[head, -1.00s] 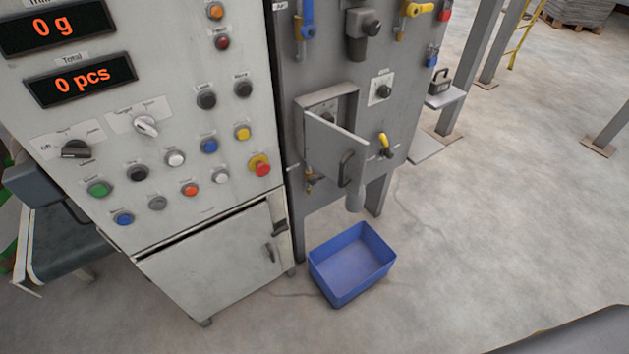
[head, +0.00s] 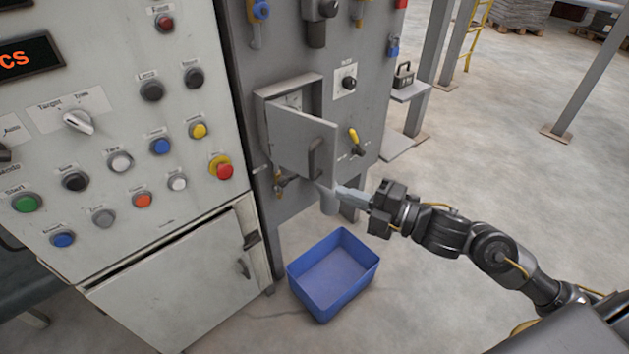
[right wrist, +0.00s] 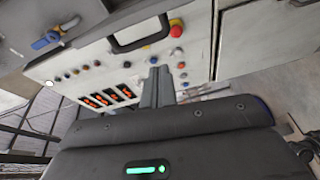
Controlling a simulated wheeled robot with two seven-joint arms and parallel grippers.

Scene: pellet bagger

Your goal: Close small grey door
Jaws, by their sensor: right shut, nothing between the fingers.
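The small grey door (head: 295,138) stands open on the grey machine in the head view. It swings out from the left side of its frame (head: 290,88), and part of the recess shows behind it. Its dark handle (head: 314,158) is near the free edge. My right gripper (head: 338,190) is shut and empty, its fingertips just below the door's lower free corner; I cannot tell whether they touch it. The shut fingers also show in the right wrist view (right wrist: 158,84), below a dark loop that looks like the handle. My left gripper is not in view.
A blue bin (head: 333,275) stands on the floor below the door. The white control cabinet (head: 130,200) with several buttons stands close on the left. A yellow-handled valve (head: 354,138) and a black knob (head: 348,83) are right of the door. Floor to the right is mostly clear.

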